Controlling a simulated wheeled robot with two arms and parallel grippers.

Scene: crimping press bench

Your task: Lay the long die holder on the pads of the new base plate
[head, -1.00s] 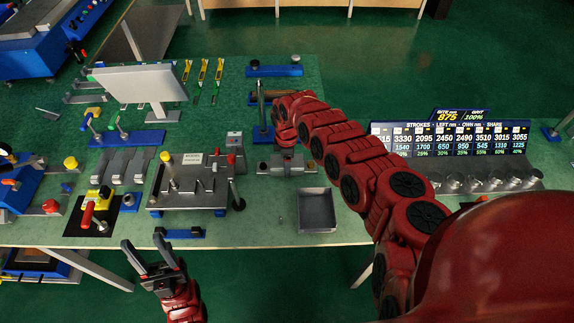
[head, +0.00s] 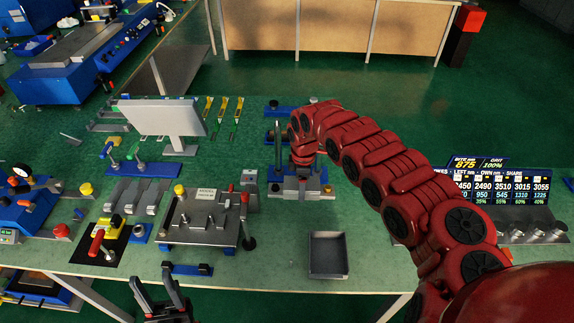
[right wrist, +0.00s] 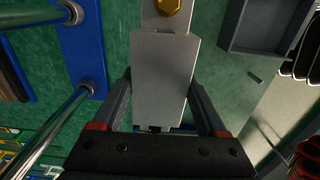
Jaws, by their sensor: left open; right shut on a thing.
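A long grey metal bar with a knob at each end, which I take as the long die holder (head: 316,188), lies under my right gripper (head: 301,167). In the right wrist view the right gripper (right wrist: 164,100) is shut on its grey block (right wrist: 164,65), with a brass bolt at the far end. A blue plate (head: 271,164) with upright posts stands just left of and behind the holder; it also shows in the right wrist view (right wrist: 88,45). I cannot tell for sure which plate is the new base plate; pads are not clear. My left gripper (head: 152,280) is open and empty at the front edge.
A grey fixture plate (head: 205,222) with a red-handled clamp lies to the left. An empty grey tray (head: 328,268) is in front of the holder.

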